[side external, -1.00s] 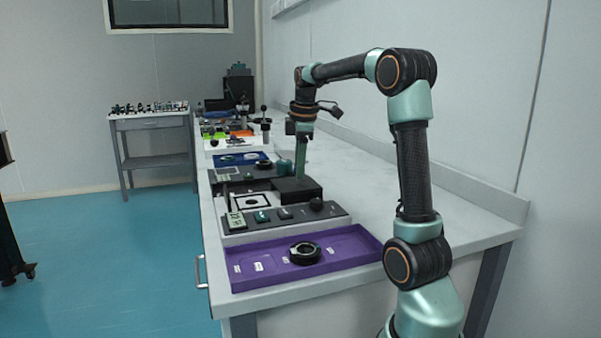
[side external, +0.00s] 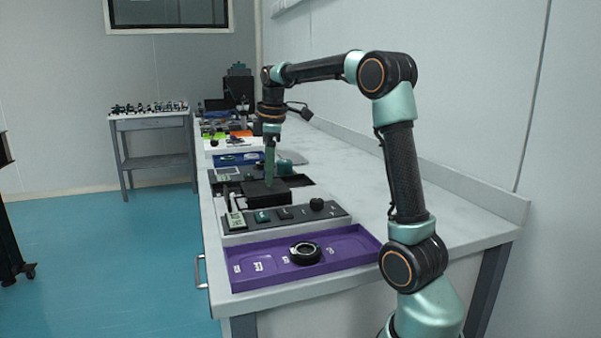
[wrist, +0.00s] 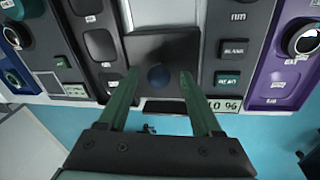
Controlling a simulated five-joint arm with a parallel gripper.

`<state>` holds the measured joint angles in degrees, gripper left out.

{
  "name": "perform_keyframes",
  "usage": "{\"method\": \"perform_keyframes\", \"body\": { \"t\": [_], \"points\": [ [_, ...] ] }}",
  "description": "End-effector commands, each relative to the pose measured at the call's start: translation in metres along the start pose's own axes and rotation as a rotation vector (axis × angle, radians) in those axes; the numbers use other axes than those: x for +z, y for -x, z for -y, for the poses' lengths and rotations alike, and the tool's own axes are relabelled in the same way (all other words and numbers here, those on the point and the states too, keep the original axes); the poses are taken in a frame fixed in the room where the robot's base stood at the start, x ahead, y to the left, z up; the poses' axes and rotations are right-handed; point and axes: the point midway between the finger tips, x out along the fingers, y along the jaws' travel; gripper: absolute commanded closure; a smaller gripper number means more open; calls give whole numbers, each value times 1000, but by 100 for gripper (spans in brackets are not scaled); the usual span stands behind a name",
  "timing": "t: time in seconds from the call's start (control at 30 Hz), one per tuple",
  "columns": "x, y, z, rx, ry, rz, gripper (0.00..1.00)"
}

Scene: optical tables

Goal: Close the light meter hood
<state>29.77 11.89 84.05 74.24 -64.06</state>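The light meter hood (side external: 263,192) is a flat black slab on the meter, behind the grey control panel. It lies over the place of the white target panel, which it hides from view in the side view. In the wrist view the hood (wrist: 181,48) is square, with a round dark blue knob (wrist: 158,77) at its middle. My gripper (side external: 268,186) points down at the hood. In the wrist view its two green fingers (wrist: 160,74) stand apart on either side of the knob, with gaps showing. Whether a finger touches the knob, I cannot tell.
A grey control panel (side external: 290,214) with buttons and a small display (side external: 236,220) stands in front of the hood. A purple tray (side external: 345,250) holds a black ring (side external: 305,253). Further modules and a blue tray (side external: 228,159) stand behind. The bench's right side is clear.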

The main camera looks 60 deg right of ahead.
Motion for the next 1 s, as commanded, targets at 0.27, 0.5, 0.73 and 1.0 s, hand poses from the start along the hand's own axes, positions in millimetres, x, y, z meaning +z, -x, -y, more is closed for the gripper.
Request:
{"method": "perform_keyframes", "body": {
  "t": [0.27, 0.5, 0.73, 1.0],
  "points": [
    [0, 6, -1, 4, -1, -2, 34],
    [0, 48, -2, 6, 0, -3, 34],
    [0, 93, -1, 4, 0, -2, 34],
    [0, 118, 0, 1, 0, -1, 34]
  ]
}}
